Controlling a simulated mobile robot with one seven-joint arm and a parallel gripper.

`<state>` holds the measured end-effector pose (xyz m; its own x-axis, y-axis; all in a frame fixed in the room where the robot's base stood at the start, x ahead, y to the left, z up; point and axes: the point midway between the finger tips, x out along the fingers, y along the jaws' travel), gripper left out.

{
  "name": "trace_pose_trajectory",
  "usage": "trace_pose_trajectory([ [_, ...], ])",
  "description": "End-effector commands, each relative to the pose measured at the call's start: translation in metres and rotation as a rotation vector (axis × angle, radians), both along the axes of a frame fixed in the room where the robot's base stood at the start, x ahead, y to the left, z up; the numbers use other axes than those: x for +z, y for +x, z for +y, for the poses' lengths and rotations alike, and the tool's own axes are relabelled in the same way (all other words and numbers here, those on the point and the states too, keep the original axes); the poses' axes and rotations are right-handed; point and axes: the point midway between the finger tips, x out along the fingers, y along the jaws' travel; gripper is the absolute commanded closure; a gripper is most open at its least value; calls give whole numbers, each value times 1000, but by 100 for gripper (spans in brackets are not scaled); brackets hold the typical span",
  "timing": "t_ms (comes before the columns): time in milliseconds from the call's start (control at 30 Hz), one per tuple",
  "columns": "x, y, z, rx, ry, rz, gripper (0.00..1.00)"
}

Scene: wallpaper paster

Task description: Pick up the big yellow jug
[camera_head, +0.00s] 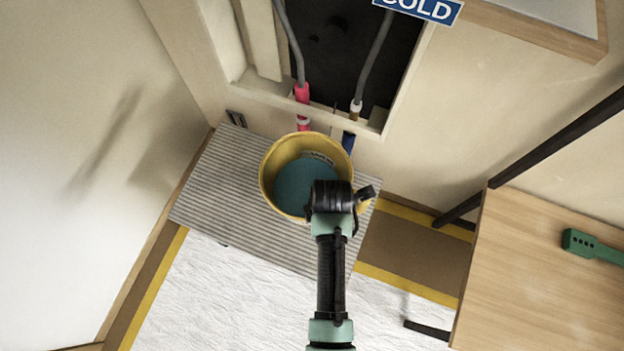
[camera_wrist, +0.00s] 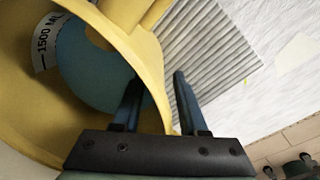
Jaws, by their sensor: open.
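The big yellow jug (camera_head: 272,172) stands upright on a grey striped mat (camera_head: 215,190), with blue-green showing inside it. In the wrist view the jug (camera_wrist: 25,110) fills the left side, and a white "1500 ML" label shows on its inner wall. My gripper (camera_wrist: 158,76) is open at the jug's right side. Part of the yellow wall or rim shows between the two fingers: the left finger overlaps the jug's inside, the right finger is over the mat outside. Contact cannot be told. In the head view my wrist hides the jug's lower right part.
Behind the jug is a wall recess with pipes, a red fitting (camera_head: 302,93) and a blue one (camera_head: 348,140). A blue "COLD" sign (camera_head: 425,8) is above. A wooden table (camera_head: 540,270) with a green tool (camera_head: 592,246) stands at the right. White floor covering (camera_head: 235,290) lies in front.

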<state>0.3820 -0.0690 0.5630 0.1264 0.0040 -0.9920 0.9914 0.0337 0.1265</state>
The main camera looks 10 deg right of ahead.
Motion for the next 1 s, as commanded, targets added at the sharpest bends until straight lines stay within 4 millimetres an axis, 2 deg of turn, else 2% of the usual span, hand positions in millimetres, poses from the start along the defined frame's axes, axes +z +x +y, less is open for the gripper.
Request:
trace_pose_trajectory([
  [67,1,0,0,0,0,0,61],
  [200,1,0,0,0,0,0,87],
  [300,1,0,0,0,0,0,100],
  [1000,0,0,0,0,0,1,100],
])
